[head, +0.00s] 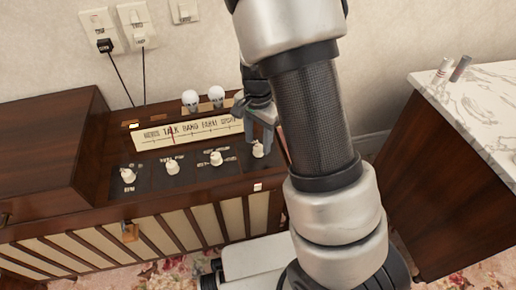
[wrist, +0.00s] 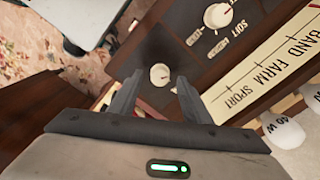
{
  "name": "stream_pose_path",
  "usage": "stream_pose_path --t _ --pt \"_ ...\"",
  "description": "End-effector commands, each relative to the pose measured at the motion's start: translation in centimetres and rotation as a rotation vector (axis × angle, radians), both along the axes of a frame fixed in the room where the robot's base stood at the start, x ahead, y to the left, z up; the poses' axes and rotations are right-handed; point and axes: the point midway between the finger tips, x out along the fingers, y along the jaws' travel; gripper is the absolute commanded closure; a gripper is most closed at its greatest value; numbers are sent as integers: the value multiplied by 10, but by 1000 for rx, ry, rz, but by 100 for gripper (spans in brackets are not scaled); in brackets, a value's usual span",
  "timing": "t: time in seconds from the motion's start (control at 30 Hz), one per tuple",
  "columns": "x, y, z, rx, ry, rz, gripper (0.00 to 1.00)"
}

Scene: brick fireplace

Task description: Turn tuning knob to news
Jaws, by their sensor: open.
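The radio console has a cream dial strip (head: 190,131) with words including TALK, BAND, FARM and SPORT; the leftmost word is hard to read. A red needle (head: 172,135) stands at TALK. White knobs sit in a row below it; the rightmost knob (head: 258,151) is just below my gripper (head: 260,141). In the wrist view this knob (wrist: 160,74) lies between the fingertips of my open gripper (wrist: 159,82), with no clear contact. Its label is hidden or unreadable, so I cannot tell which knob is for tuning.
Three other knobs (head: 215,158) (head: 172,167) (head: 128,175) stand to the left. Two white bulbs (head: 190,97) (head: 215,94) stand behind the dial. A raised wooden box (head: 45,150) is at left. A marble-topped cabinet (head: 480,105) is at right.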

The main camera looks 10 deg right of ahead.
Motion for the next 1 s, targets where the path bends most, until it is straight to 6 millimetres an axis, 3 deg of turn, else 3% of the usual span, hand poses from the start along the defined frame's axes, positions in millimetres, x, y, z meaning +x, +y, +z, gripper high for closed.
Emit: stream_pose_path --t 0.03,0.2,0.53,0.57,0.8,1.0 --pt "0 -1 -10 0 2 -2 56" --pt "0 0 -24 0 1 -2 56" --pt "0 0 -27 1 -1 0 56" --pt "0 0 -27 1 -1 -1 58" --pt "0 0 -27 1 -1 -1 97" --pt "0 0 -27 1 -1 11 97"
